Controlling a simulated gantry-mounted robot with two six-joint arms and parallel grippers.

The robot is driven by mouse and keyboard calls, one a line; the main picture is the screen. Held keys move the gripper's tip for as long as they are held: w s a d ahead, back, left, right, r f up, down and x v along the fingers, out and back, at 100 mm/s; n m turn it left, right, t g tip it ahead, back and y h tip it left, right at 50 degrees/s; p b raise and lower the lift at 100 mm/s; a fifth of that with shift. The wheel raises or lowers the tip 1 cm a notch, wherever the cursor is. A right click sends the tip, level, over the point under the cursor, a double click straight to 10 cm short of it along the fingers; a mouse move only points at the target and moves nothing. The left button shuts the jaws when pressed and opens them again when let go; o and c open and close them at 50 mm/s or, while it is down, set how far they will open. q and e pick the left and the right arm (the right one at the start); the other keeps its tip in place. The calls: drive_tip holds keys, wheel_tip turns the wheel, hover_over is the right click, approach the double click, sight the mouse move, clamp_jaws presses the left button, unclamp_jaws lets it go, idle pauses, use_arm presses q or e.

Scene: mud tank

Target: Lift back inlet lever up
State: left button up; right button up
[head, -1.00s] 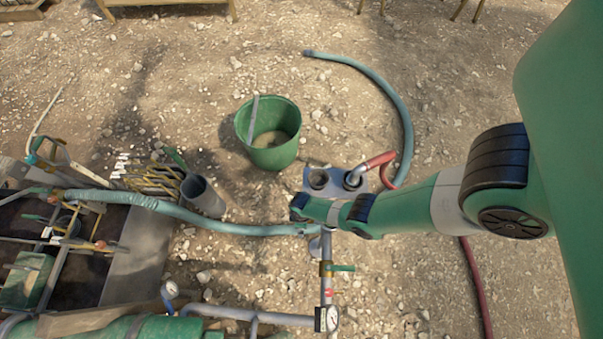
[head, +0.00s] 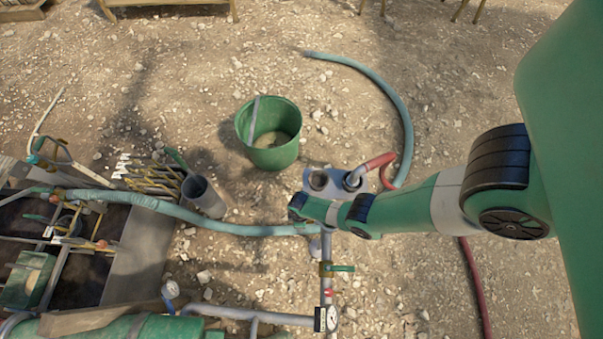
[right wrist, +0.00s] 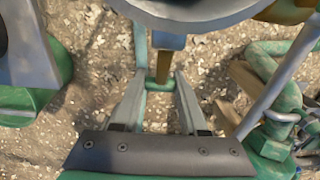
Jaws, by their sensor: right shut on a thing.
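My right arm comes in from the right in the head view and reaches to the pipe junction below the grey two-holed block (head: 318,181). My right gripper (right wrist: 160,84) shows in the right wrist view, with its two fingers on either side of a small green lever (right wrist: 158,86). It is shut on this lever, which sits at the end of a brass stem (right wrist: 164,66). In the head view the arm hides the fingers and this lever. Another green lever (head: 343,268) stands on a brass valve lower on the upright pipe. My left gripper is not in view.
A green bucket (head: 270,152) stands behind the block. A blue-green hose (head: 230,229) runs left from the junction to the mud tank (head: 135,250). A red hose (head: 380,160) joins the block. Gravel ground lies around.

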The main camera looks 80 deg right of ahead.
drive_tip(key=shift+w+r, duration=0.2)
drive_tip(key=shift+r, duration=0.15)
drive_tip(key=shift+w+r+p, duration=0.2)
drive_tip(key=shift+r+p, duration=0.25)
drive_tip(key=shift+w+r+p, duration=0.2)
drive_tip(key=shift+r+p, duration=0.25)
drive_tip(key=shift+r, duration=0.1)
drive_tip(key=shift+w+a+r+p, duration=0.1)
drive_tip(key=shift+r+p, duration=0.8)
